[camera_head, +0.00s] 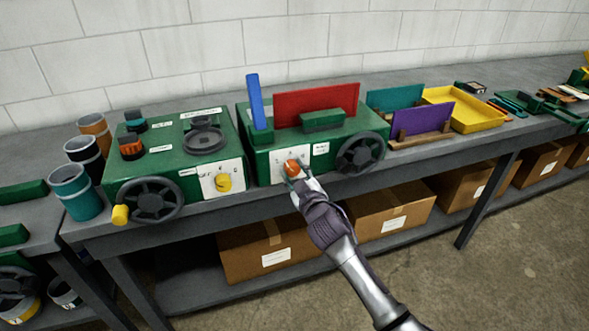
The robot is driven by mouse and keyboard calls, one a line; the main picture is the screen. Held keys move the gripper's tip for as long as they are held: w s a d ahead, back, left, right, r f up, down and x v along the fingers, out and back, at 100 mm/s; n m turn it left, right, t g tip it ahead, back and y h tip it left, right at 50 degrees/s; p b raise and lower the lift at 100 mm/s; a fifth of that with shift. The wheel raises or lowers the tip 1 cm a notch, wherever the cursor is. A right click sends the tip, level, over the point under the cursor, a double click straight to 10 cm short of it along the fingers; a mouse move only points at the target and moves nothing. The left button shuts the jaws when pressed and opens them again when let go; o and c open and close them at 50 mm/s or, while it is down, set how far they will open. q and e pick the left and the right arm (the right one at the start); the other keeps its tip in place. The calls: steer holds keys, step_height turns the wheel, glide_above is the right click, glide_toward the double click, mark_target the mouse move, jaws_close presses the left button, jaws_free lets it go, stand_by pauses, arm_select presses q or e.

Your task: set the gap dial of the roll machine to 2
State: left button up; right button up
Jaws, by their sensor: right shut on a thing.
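Two green machines stand side by side on the bench; their labels are too small to read, so I cannot tell by name which is the roll machine. The right machine (262,153) has an orange dial (291,167) on a white front plate, a black handwheel (361,153), a red sheet and a blue upright bar. My right gripper (297,181) is shut on the orange dial, partly covering the plate; the dial's setting is not legible. The left machine (165,165) has a yellow dial (223,182) on a white plate and a black handwheel. My left gripper is not in view.
Teal, black and orange cans (75,190) stand left of the machines. Right of them are teal and purple sheets (421,122) in a wooden rack and a yellow tray (485,121). Cardboard boxes (268,252) sit on the lower shelf. The floor in front is clear.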

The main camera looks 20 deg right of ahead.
steer(key=shift+n+p, duration=0.45)
steer(key=shift+n, duration=1.55)
steer(key=o, duration=1.1)
steer(key=shift+o, duration=0.2)
steer(key=shift+s, duration=0.1)
steer(key=s, duration=1.2)
steer(key=shift+d+r, duration=0.15)
steer(key=shift+d, duration=0.15)
steer(key=shift+w, duration=0.1)
